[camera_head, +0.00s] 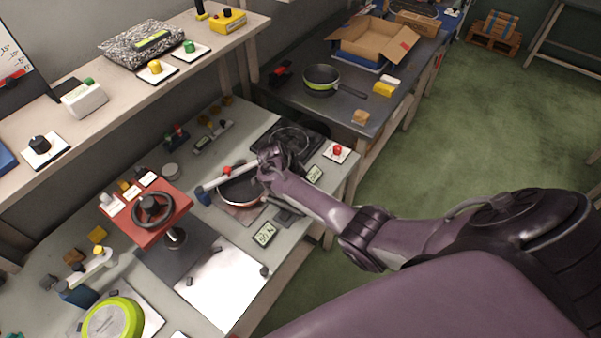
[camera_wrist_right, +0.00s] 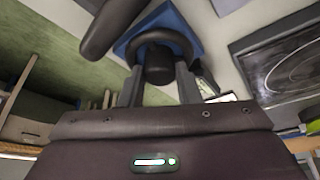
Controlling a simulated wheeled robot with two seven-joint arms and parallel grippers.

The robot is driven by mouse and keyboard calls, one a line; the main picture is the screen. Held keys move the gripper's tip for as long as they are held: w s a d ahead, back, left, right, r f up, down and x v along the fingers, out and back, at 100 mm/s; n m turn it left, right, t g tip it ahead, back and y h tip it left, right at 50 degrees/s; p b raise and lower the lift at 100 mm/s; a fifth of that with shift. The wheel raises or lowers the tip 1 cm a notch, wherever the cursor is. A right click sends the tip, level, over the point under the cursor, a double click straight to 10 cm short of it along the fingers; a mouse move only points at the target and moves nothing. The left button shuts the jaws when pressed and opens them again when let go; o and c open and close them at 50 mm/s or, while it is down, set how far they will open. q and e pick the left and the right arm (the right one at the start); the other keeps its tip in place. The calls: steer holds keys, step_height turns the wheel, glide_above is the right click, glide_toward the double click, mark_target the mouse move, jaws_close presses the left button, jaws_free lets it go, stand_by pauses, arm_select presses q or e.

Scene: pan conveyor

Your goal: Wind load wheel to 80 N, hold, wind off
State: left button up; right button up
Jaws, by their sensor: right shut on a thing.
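In the right wrist view, a dark round wheel with a thick ring and a central hub (camera_wrist_right: 158,66) sits on a blue base (camera_wrist_right: 188,30). My right gripper (camera_wrist_right: 160,88) is shut on this dark wheel, with one finger on each side of the hub. In the head view my right gripper (camera_head: 272,162) is over the bench beside the pan (camera_head: 240,190) and hides the wheel. A small sign (camera_head: 265,233) near the bench's front edge appears to read 80 N. My left gripper is not in view.
A black handwheel (camera_head: 152,207) stands on a red block (camera_head: 173,222) left of the pan. A black hob (camera_head: 262,130) lies behind my gripper, a red button (camera_head: 337,151) to its right. A white plate (camera_head: 222,288) and green-rimmed pan (camera_head: 112,320) lie nearer the front left.

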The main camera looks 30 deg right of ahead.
steer(key=m, duration=0.1)
steer(key=m+g+b, duration=0.1)
steer(key=m, duration=0.1)
steer(key=m+b, duration=0.1)
steer(key=shift+w+d+m+g+y, duration=0.15)
steer(key=shift+w+m+g+y, duration=0.15)
steer(key=shift+m+g, duration=0.1)
steer(key=m+b, duration=0.2)
steer(key=m+g+y+b, duration=0.1)
steer(key=m, duration=0.2)
steer(key=shift+d+y+b, duration=0.15)
steer(key=shift+y+b, duration=0.15)
steer(key=shift+b, duration=0.1)
steer(key=shift+s+m, duration=0.1)
steer(key=shift+m, duration=0.2)
steer(key=o, duration=1)
steer(key=shift+s, duration=0.1)
steer(key=shift+w+r, duration=0.25)
steer(key=shift+r, duration=0.1)
steer(key=v, duration=0.7)
